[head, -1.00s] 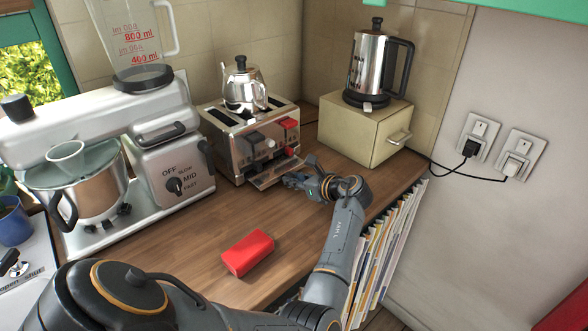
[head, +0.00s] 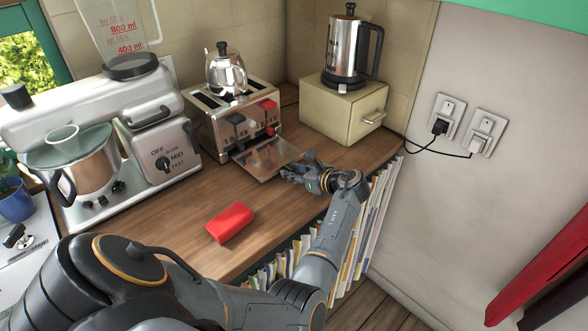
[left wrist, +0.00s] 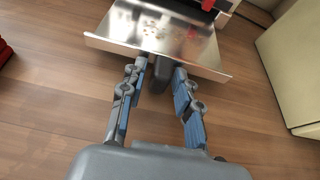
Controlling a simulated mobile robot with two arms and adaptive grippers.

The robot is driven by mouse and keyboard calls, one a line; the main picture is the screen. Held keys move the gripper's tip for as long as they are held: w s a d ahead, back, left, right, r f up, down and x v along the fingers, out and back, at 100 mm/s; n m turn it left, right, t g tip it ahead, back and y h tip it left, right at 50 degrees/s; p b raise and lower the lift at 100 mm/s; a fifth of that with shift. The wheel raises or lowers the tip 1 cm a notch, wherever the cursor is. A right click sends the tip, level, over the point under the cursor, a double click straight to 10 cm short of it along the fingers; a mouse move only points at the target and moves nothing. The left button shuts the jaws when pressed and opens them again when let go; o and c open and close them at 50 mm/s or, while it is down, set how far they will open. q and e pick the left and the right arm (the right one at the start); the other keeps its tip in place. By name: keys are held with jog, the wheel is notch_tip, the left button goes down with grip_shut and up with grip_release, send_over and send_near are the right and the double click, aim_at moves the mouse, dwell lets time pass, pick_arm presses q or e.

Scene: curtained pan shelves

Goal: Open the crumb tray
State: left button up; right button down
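The crumb tray (head: 262,160) is a flat metal sheet sticking well out of the low front of the chrome toaster (head: 237,117). Crumbs lie on it in the left wrist view (left wrist: 165,30). My left gripper (head: 286,172) is at the tray's outer edge. The handle is mostly hidden by the gripper in the head view. My right gripper is not in view.
A small teapot (head: 225,72) stands on the toaster. A red block (head: 229,222) lies on the wooden counter. A mixer (head: 150,140) is at left; a kettle (head: 348,48) stands on a cream box (head: 345,110) at right. Folders (head: 372,225) fill the space below the counter edge.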

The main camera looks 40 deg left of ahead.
pick_arm(q)
jog(key=shift+r, duration=0.15)
jog(key=shift+r, duration=0.35)
notch_tip(320, 180, up, 9)
dwell(0.8)
